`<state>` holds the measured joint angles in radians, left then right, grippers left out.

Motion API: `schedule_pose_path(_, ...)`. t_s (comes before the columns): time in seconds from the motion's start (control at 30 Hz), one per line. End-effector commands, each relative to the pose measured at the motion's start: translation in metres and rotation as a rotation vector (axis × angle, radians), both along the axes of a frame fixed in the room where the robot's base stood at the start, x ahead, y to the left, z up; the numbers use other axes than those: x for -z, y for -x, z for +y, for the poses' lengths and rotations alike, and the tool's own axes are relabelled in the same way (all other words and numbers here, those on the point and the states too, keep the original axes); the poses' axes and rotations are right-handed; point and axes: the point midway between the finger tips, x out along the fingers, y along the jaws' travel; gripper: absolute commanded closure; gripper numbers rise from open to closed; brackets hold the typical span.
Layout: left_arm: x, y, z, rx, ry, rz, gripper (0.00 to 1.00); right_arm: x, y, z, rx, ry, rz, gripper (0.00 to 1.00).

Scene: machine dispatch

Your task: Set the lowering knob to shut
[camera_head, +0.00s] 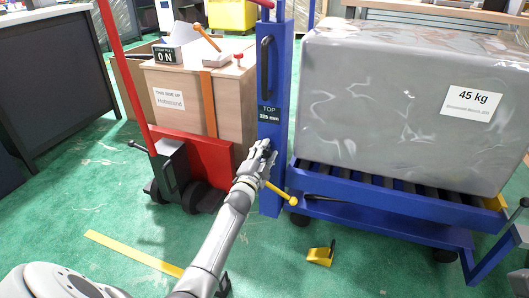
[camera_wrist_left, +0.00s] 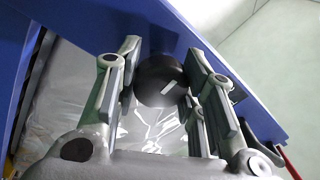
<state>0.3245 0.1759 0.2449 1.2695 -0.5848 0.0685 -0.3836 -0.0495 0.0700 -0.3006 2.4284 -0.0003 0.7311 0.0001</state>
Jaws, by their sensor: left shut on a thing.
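The lowering knob is a round black knob (camera_wrist_left: 160,82) with a white mark on its face, seen in the left wrist view. In the head view the gripper hides the knob. The white mark slants in the wrist view; I cannot tell which setting it shows. My right gripper is not in view.
A lever with a yellow ball (camera_head: 292,200) sticks out just below the gripper. A blue roller cart (camera_head: 400,228) carries a wrapped 45 kg load (camera_head: 400,100) at right. A red hand truck (camera_head: 135,85) with a box (camera_head: 225,100) stands left. A yellow wedge (camera_head: 320,256) lies on the floor.

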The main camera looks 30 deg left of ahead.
Motion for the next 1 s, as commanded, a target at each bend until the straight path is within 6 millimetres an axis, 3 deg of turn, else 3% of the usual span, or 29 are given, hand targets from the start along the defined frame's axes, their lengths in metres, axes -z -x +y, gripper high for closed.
schedule_pose_path(0.67,-0.0008,-0.0005,-0.0013,0.003,-0.062,0.013,0.87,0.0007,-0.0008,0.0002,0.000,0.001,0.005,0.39)
schedule_pose_path(0.7,-0.0008,-0.0005,-0.0013,0.003,-0.062,0.013,0.61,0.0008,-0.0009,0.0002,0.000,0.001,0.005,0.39)
schedule_pose_path(0.87,-0.0007,-0.0004,-0.0011,0.002,-0.061,0.013,0.40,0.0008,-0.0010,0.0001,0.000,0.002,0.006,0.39)
schedule_pose_path(1.0,-0.0004,-0.0002,-0.0007,0.002,-0.060,0.013,0.40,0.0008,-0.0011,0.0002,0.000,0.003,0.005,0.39)
